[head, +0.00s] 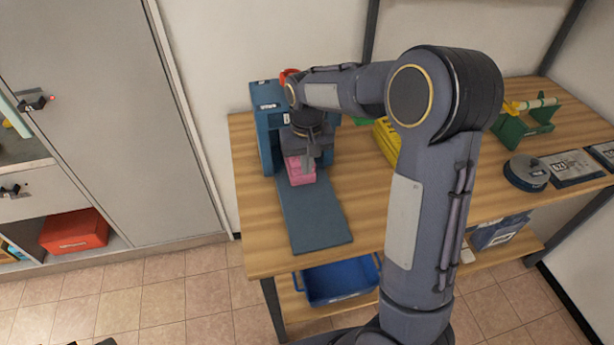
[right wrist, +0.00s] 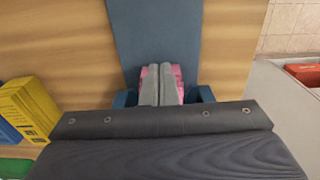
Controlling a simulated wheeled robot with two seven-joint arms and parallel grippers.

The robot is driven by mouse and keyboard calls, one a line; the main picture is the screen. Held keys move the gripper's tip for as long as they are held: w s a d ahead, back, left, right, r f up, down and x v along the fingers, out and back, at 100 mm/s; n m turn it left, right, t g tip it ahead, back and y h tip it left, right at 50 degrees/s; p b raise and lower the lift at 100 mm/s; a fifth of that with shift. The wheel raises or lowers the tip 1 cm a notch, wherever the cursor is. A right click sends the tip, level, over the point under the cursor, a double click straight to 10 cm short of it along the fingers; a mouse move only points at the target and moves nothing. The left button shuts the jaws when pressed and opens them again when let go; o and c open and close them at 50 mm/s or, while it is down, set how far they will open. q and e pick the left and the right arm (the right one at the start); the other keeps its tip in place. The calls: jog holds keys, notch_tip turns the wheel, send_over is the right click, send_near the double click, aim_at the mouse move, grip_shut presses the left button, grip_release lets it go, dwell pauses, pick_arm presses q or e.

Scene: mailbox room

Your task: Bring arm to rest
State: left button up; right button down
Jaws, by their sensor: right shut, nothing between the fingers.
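My right arm reaches over the wooden table to a blue machine (head: 264,100) at the table's left end. My right gripper (head: 308,165) points down in front of the machine, its fingers closed together. A pink block-like object (head: 299,171) sits right by the fingertips, on the inner end of the dark blue strip (head: 316,217). In the right wrist view the shut fingers (right wrist: 159,88) cover the middle of the pink object (right wrist: 177,75), which shows on both sides of them. I cannot tell whether they touch it. My left gripper is not in view.
The wooden table (head: 262,235) also holds yellow packages (head: 386,138), a green stand (head: 522,125), a dark round device (head: 526,174) and flat labelled packets (head: 571,167). A blue bin (head: 340,281) is on the shelf below. Floor is free left of the table.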

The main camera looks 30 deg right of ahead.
jog(key=s+a+r+t+y, duration=0.1)
jog(key=s+r+t+y, duration=0.1)
jog(key=s+r, duration=0.35)
jog(key=s+a+r+t+y, duration=0.1)
jog(key=s+r, duration=0.2)
jog(key=s, duration=0.6)
jog(key=s+a+f+n+t, duration=0.1)
jog(key=s+a, duration=0.3)
jog(key=s, duration=0.6)
jog(key=shift+s+f+t+y, duration=0.3)
jog(key=shift+f+t+y, duration=0.15)
jog(key=shift+t, duration=0.25)
jog(key=c, duration=2.1)
grip_release()
